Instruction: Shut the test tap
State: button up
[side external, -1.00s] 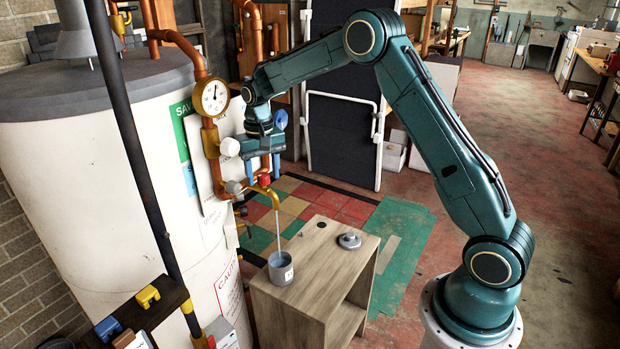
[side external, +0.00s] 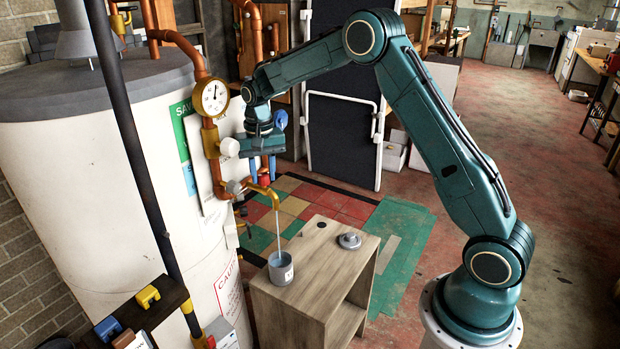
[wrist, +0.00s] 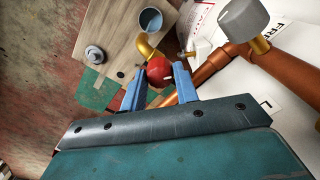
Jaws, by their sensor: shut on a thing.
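The test tap is a brass spout (side external: 266,192) with a red knob, on the copper pipe beside the white tank. The knob (wrist: 158,71) shows in the wrist view with a short white mark on it. My gripper (wrist: 160,76) reaches down with its two blue fingers on either side of the knob and is shut on it. In the side view the fingers mostly hide the knob. A thin pale stream (side external: 278,232) runs from the spout into a grey cup (side external: 281,271) on the wooden stand. The cup (wrist: 151,20) holds bluish liquid.
A pressure gauge (side external: 212,97) and a white-grey knob (side external: 230,147) on the pipe sit close to my gripper. The wooden stand (side external: 318,262) also bears a small grey lidded piece (side external: 349,241). Floor to the right is open.

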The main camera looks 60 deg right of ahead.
aim_at(263, 174)
jog(key=shift+m, duration=2)
jog(key=o, duration=1)
jog(key=shift+r, duration=0.15)
notch_tip(263, 174, up, 14)
jog(key=shift+f, duration=0.2)
